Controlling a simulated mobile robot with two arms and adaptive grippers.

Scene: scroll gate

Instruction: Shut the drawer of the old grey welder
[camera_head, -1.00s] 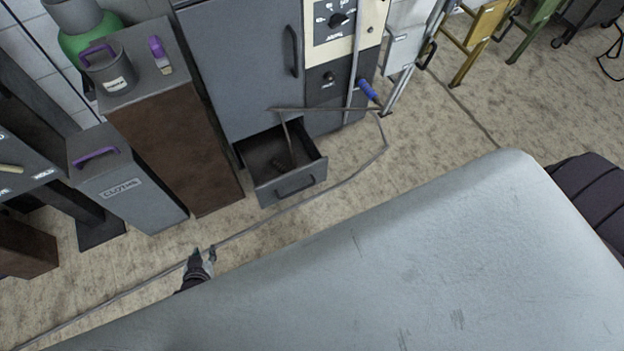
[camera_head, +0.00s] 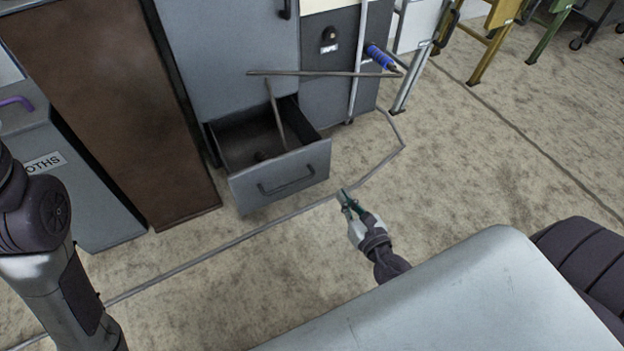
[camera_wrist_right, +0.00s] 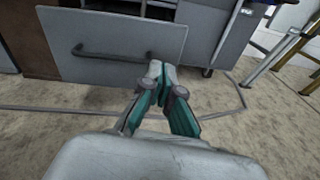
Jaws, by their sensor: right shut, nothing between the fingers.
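The grey welder (camera_head: 225,60) stands at the top centre of the head view. Its low drawer (camera_head: 282,176) is pulled out, with its inside showing and a dark bar handle on its front. A thin grey rod or cable rises out of the drawer. My right gripper (camera_head: 345,197) is shut and empty, to the right of the drawer front and apart from it in that view. In the right wrist view, the fingertips (camera_wrist_right: 158,72) point toward the drawer front (camera_wrist_right: 110,45), overlapping its right part; the gap is hard to judge. My left gripper is out of view.
A brown-sided cabinet (camera_head: 110,100) stands close left of the drawer, with a grey bin (camera_head: 60,170) beyond it. A grey cable (camera_head: 230,243) runs across the floor before the drawer. A blue-handled tool (camera_head: 381,58) hangs at the welder's right.

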